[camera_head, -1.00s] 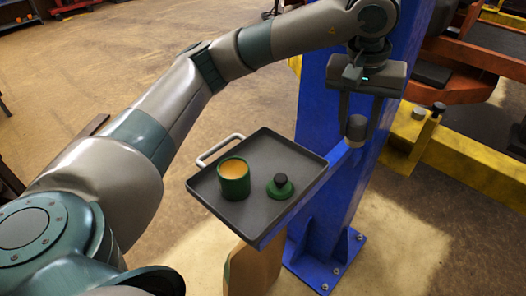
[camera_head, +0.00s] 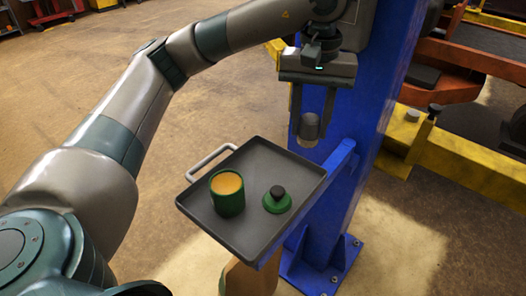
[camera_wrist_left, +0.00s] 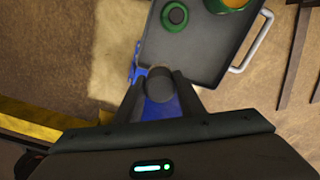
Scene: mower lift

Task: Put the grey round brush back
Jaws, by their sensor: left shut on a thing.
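The grey round brush (camera_head: 309,127) is a short grey cylinder with a paler lower end. My left gripper (camera_head: 310,122) is shut on it and holds it upright above the far right edge of the dark tray (camera_head: 262,158). In the left wrist view the brush (camera_wrist_left: 159,82) sits between the two fingers, just off the tray's edge. On the tray stand an open green can (camera_head: 228,194) with orange contents and a green lid (camera_head: 277,200) with a black knob. My right gripper is not in view.
A blue post (camera_head: 350,110) stands right behind the gripper, and its blue arm (camera_head: 335,178) runs along the tray's right side. A yellow beam (camera_head: 440,150) of the lift lies to the right. The tray has bare room at its far end.

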